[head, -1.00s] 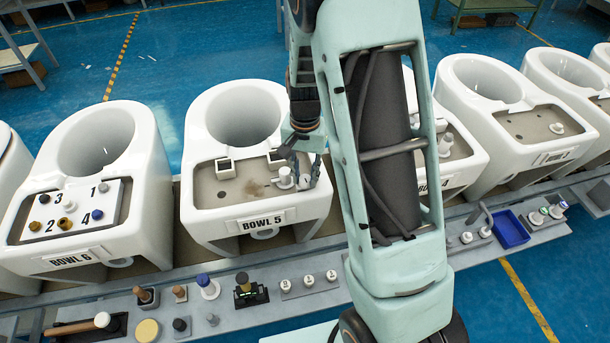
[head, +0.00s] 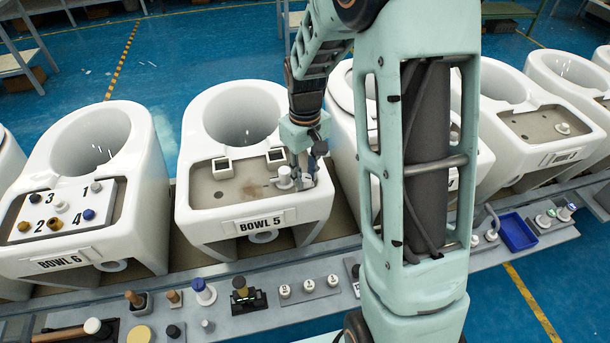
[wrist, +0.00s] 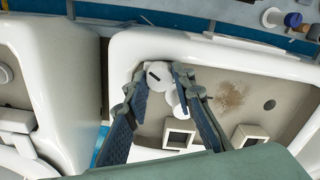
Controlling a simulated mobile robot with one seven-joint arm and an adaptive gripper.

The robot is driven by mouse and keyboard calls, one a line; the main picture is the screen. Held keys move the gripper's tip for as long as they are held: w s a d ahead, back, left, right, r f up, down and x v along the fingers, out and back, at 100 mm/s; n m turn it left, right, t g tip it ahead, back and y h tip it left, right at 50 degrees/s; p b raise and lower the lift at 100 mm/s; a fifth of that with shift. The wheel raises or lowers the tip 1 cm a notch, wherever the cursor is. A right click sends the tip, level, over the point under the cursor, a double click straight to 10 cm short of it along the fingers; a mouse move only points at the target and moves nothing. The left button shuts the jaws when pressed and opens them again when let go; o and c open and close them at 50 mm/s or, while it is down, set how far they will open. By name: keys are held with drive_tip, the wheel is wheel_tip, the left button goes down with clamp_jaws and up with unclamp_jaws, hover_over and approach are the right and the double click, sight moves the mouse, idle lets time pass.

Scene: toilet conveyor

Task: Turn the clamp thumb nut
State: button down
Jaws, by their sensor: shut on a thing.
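The bowl marked BOWL 5 (head: 262,222) has a grey deck with white fittings at its front right. My gripper (head: 308,168) reaches down onto that deck from above. In the wrist view my gripper (wrist: 160,80) has its two dark fingers on either side of a white round thumb nut (wrist: 157,74) with a black mark on its top, and is shut on it. A second white round knob (head: 285,177) stands close beside it; it also shows in the wrist view (wrist: 178,104), partly hidden by a finger. The nut's underside and the clamp body are hidden.
BOWL 6 (head: 72,262) is to the left. A bench with knobs, a yellow disc (head: 139,335) and a blue tray (head: 518,232) runs along the front. My arm hides the neighbouring bowl's front.

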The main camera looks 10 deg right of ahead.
sight(305, 177)
drive_tip(key=n, duration=0.4)
drive_tip(key=shift+n, duration=2.2)
drive_tip(key=c, duration=1.6)
unclamp_jaws()
drive_tip(key=shift+r, duration=0.1)
wheel_tip(305, 177, up, 12)
drive_tip(key=shift+f, duration=0.1)
drive_tip(key=shift+w, duration=0.1)
